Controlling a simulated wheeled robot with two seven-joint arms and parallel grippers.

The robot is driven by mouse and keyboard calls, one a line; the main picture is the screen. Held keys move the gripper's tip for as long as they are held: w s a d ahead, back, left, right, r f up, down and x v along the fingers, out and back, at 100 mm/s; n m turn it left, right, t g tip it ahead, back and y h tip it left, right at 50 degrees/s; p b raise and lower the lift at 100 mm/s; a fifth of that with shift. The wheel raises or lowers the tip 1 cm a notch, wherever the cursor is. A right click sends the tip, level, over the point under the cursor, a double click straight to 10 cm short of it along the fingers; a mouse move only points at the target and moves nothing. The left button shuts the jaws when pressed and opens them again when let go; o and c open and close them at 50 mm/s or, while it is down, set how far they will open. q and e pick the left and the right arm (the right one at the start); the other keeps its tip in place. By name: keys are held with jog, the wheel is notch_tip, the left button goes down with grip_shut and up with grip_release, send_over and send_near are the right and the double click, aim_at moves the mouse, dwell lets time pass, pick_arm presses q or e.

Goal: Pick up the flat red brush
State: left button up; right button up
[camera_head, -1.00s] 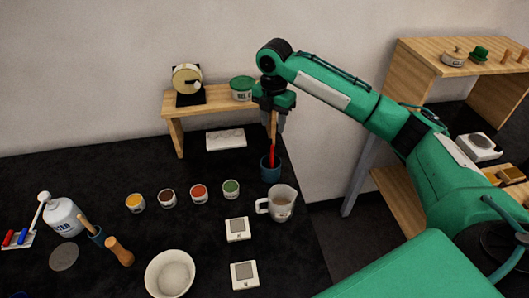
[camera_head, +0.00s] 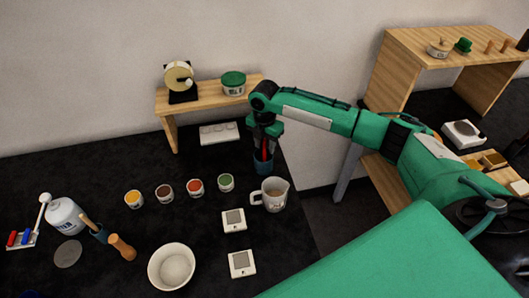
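The flat red brush (camera_head: 265,154) stands upright in a blue cup (camera_head: 263,167) near the right edge of the black table. Only a red strip of it shows. My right gripper (camera_head: 265,147) points down over the cup, with its fingers low around the brush, just above the cup's rim. The fingers hide the upper part and wooden handle of the brush. Whether they are closed on it or stand a little apart is too small and dark to tell. My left gripper is out of view.
A wooden shelf (camera_head: 213,94) with a green-lidded tub (camera_head: 232,84) stands behind. A measuring jug (camera_head: 272,195) stands close in front of the cup. Several paint pots, a white bowl (camera_head: 171,267) and two white devices fill the middle and front.

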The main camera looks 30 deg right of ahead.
jog(key=shift+f, duration=0.8)
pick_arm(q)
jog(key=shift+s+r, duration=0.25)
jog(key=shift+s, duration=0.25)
pick_arm(e)
jog(key=shift+f, duration=0.1)
jog(key=shift+c, duration=0.3)
grip_shut()
